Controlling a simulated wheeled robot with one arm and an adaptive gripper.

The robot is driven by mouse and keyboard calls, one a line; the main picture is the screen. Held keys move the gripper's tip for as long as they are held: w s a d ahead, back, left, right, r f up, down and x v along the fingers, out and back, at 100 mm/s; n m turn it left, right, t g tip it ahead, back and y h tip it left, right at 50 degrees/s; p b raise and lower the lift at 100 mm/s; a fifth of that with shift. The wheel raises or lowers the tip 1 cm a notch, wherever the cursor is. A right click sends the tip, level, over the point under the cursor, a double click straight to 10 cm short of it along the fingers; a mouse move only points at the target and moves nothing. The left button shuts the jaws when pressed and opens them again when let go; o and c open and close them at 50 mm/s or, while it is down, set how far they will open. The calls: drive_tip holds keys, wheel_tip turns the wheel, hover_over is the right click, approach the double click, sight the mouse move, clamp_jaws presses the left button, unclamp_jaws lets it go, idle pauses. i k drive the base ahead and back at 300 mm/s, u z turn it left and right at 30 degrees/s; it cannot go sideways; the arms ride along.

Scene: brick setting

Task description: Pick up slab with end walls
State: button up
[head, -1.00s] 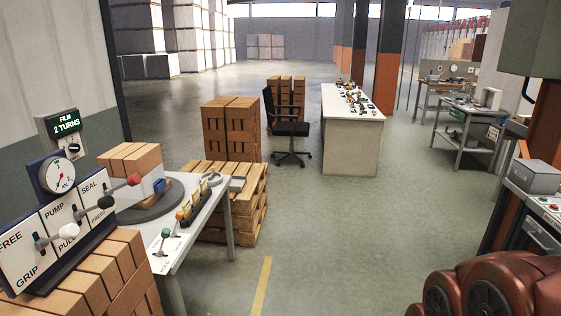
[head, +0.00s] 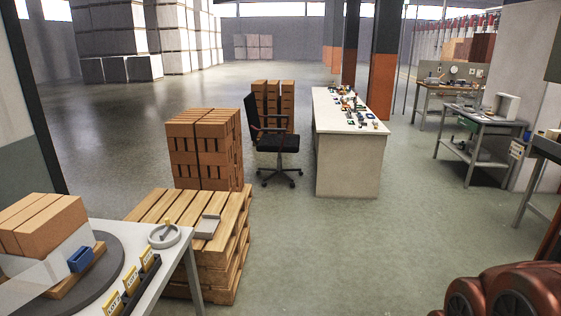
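A small grey slab (head: 206,227) with what look like raised ends lies on the near right part of the wooden pallet stack (head: 238,262), just right of the table corner. It is small in the head view, so the exact shape of its ends is hard to tell. Nothing covers it. My gripper is not in view; only red rounded parts of my own body show at the lower right, well apart from the slab.
A white table (head: 176,265) at lower left holds a turntable (head: 110,262) with bricks, a round grey dish (head: 165,236) and yellow-labelled holders. Strapped bricks (head: 203,150) stand behind the pallets. An office chair (head: 272,140) and white counter (head: 345,165) stand beyond. Floor ahead right is clear.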

sight(206, 229)
drive_tip(key=u, duration=0.2)
drive_tip(key=i, duration=1.75)
drive_tip(key=u, duration=1.1)
drive_tip(key=i, duration=1.75)
drive_tip(key=u, duration=0.65)
